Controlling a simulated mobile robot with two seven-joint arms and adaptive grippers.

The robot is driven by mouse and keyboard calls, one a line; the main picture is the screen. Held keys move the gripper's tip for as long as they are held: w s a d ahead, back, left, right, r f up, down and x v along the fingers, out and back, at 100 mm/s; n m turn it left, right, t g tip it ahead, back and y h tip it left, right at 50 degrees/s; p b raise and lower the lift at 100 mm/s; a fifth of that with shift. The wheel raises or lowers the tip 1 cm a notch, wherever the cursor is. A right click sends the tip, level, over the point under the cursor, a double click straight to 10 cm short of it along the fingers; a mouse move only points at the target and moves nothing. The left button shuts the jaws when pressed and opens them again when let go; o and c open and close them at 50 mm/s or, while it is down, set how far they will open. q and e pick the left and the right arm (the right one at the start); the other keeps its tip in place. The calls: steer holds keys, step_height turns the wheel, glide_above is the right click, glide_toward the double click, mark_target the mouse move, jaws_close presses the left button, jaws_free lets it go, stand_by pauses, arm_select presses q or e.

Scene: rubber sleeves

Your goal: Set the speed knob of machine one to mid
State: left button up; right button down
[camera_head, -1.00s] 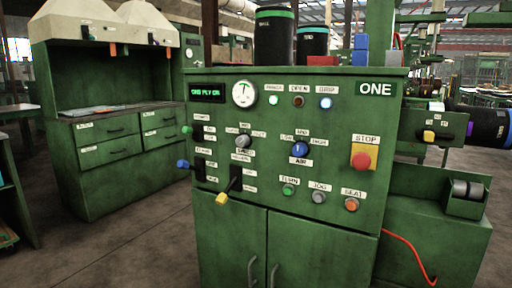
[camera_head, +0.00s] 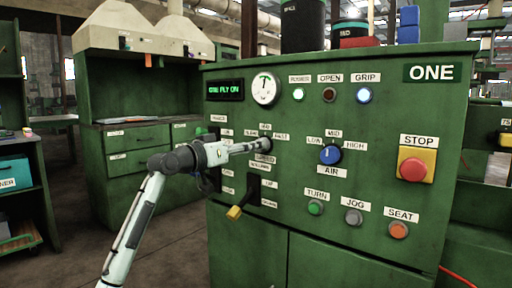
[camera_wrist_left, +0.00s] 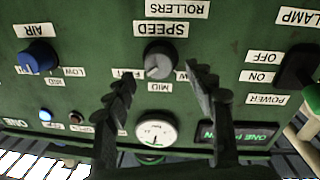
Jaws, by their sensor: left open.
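The grey speed knob (camera_wrist_left: 160,61) shows in the wrist view, which sees the panel upside down. The SPEED label (camera_wrist_left: 166,30) and the MID label (camera_wrist_left: 160,87) lie on opposite sides of it. I cannot clearly tell which way the knob points. My left gripper (camera_wrist_left: 161,76) is open, with one dark finger to each side of the knob and no clear contact. In the head view my left gripper (camera_head: 258,146) reaches the panel of machine one (camera_head: 377,105) and covers most of the knob.
The blue air knob (camera_head: 330,155), the red stop button (camera_head: 413,169) and the yellow-tipped lever (camera_head: 235,212) are on the same panel. A round gauge (camera_head: 264,89) sits above the speed knob. A green workbench (camera_head: 140,140) stands behind at left.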

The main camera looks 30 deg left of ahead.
arm_select(q)
steer(key=shift+w+d, duration=0.15)
steer(key=shift+w, duration=0.55)
steer(key=shift+w+d, duration=0.1)
steer(key=shift+w, duration=0.6)
steer(key=c, duration=1.2)
